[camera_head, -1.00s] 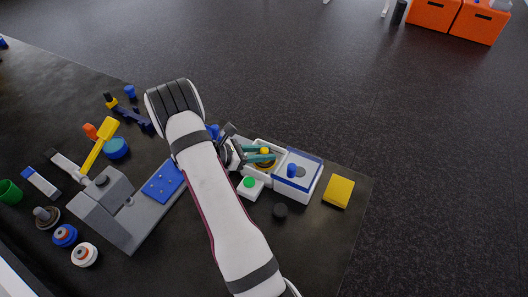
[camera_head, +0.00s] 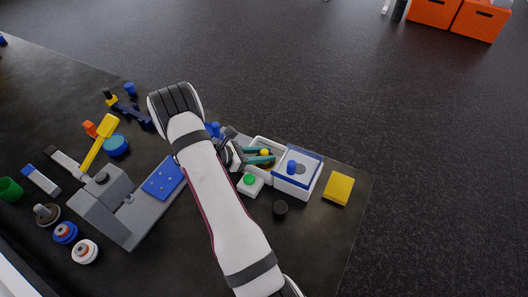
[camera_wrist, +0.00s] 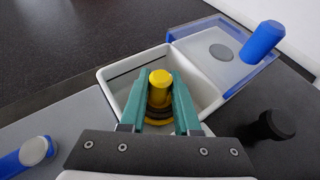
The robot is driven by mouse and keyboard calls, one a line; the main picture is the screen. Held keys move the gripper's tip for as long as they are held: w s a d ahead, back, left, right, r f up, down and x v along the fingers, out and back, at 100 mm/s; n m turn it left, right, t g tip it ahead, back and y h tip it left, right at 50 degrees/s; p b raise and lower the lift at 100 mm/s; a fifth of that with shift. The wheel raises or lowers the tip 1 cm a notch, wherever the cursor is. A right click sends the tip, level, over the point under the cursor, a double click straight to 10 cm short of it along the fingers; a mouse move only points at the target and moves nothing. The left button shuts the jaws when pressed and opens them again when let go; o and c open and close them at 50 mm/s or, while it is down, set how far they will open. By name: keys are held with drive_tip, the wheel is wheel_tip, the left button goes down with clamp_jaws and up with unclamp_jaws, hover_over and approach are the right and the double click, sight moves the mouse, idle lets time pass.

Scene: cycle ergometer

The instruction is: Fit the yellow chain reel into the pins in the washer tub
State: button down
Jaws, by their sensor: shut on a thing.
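The yellow chain reel (camera_wrist: 160,78) stands between the teal fingers of my gripper (camera_wrist: 162,84), which is shut on its yellow knob. A dark band and a yellow lower rim show below the knob. The reel is inside the outline of the white washer tub (camera_wrist: 113,84), with tub walls around it; I cannot tell whether it touches the tub floor. The pins are hidden beneath the reel and fingers. In the head view, the reel's yellow top (camera_head: 264,152) shows between my fingers over the tub (camera_head: 268,139).
A clear-blue-walled compartment with a blue knob (camera_head: 292,167) adjoins the tub on the right. A green button on a white block (camera_head: 250,180), a black knob (camera_head: 280,208) and a yellow block (camera_head: 338,188) are near. A grey machine (camera_head: 107,202) stands left.

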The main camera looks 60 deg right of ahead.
drive_tip(key=c, duration=0.6)
unclamp_jaws()
drive_tip(key=shift+o, duration=0.2)
drive_tip(key=v, duration=1.2)
drive_tip(key=s+a+r+m+t+y, duration=0.2)
drive_tip(key=s+a+r+m+y, duration=0.2)
drive_tip(key=a, duration=0.6)
drive_tip(key=s+a+r+m+t+y, duration=0.3)
drive_tip(key=s+a+r+m+y, duration=0.1)
drive_tip(key=a, duration=0.7)
drive_tip(key=s+a+r+m+t+y, duration=0.2)
drive_tip(key=s+a+r+m+y, duration=0.2)
drive_tip(key=a+m, duration=0.4)
drive_tip(key=s+a+r, duration=0.1)
drive_tip(key=s+a, duration=0.1)
drive_tip(key=a, duration=0.1)
drive_tip(key=shift+s+r+t, duration=0.3)
drive_tip(key=shift+s, duration=0.1)
